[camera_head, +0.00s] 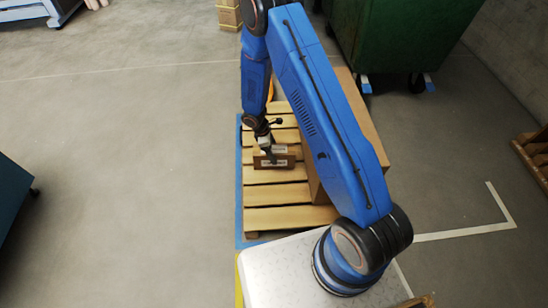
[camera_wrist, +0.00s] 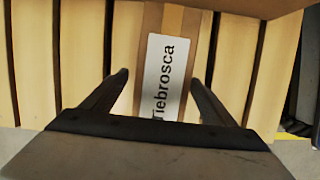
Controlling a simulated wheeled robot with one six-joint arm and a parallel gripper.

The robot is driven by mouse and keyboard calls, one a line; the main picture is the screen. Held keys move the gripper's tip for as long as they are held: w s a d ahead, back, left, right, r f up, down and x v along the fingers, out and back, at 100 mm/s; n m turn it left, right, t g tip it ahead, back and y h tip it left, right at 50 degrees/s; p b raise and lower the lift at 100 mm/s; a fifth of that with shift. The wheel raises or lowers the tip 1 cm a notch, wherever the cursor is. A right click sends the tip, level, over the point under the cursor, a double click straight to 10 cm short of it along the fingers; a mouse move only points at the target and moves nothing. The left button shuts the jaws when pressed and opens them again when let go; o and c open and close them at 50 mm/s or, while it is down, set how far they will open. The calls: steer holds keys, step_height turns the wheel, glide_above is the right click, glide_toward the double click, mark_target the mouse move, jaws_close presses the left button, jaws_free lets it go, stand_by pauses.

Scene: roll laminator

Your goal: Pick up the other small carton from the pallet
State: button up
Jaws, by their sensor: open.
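A small brown carton (camera_head: 281,163) with white labels lies on the slatted wooden pallet (camera_head: 262,218), in the middle of the head view. In the wrist view the carton (camera_wrist: 141,125) shows brown cardboard with a white label reading "Tiebrosca". My gripper (camera_wrist: 160,80) is open, with one finger at either side of the label. In the head view my gripper (camera_head: 268,156) hangs over the carton, at its left end. The fingers look close to the carton, but I cannot tell whether they touch it. The pallet slats (camera_wrist: 82,60) show beneath.
A large brown carton (camera_head: 354,108) stands on the pallet's right side, partly hidden behind my arm. A green wheeled bin (camera_head: 405,35) stands beyond it. Another carton (camera_head: 229,13) is at the back.

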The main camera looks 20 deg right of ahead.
steer(key=shift+x, duration=2.85)
steer(key=shift+s, duration=0.1)
steer(key=c, duration=1.6)
steer(key=shift+r, duration=0.15)
